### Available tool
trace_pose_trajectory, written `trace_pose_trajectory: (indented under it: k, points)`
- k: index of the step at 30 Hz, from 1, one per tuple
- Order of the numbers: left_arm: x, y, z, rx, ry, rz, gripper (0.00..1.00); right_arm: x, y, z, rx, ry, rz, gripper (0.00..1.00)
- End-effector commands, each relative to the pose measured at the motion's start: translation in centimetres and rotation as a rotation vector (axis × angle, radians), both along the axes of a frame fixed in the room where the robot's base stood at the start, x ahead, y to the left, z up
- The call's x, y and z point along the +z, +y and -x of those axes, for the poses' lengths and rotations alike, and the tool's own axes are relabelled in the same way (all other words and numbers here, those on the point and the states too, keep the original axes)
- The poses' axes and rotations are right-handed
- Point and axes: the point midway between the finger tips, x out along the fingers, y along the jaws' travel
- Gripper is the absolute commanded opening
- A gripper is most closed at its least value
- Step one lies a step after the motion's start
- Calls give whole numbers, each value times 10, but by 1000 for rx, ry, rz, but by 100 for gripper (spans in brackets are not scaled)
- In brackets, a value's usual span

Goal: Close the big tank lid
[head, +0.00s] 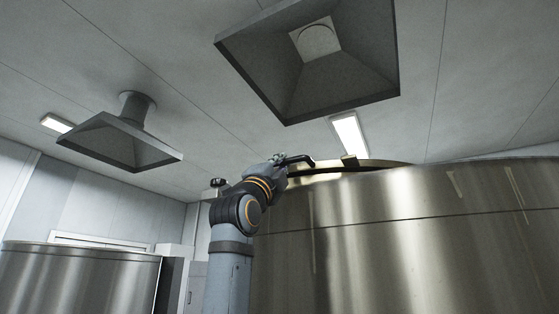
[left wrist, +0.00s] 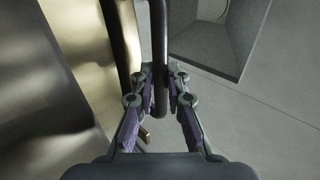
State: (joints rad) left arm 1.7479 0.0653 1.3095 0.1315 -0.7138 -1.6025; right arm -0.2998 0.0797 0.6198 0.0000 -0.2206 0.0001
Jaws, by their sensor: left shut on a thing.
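The big steel tank (head: 420,250) fills the lower right of the head view. Its lid shows as a thin brass-toned edge (head: 380,162) at the tank top; how far it is open I cannot tell from this low angle. A dark handle (head: 300,159) juts at the left end of the lid edge. My left gripper (head: 281,160) is up at the tank rim. In the left wrist view, its fingers (left wrist: 160,80) are shut around the dark handle bar (left wrist: 160,45). My right gripper is in neither view.
A large grey hood (head: 270,50) hangs above the tank and also shows in the left wrist view (left wrist: 190,42). A smaller hood (head: 120,140) hangs at left. Another steel tank (head: 75,285) stands lower left. The air between rim and hoods is clear.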

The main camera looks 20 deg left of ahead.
Motion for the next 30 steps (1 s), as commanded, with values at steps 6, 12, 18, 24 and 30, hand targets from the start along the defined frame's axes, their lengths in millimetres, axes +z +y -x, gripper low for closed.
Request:
trace_pose_trajectory:
  k: [6,12,18,24,30]
  points:
    - [-15,-1,-5,-2,16,0,0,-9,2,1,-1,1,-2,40]
    - [-15,-1,-6,-3,18,-1,0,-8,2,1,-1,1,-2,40]
    - [-14,-1,-5,-3,15,-1,23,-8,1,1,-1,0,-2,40]
    - [-13,-1,-4,-2,13,0,23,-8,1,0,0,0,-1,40]
    - [-12,0,-3,-2,10,0,23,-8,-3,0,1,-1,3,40]
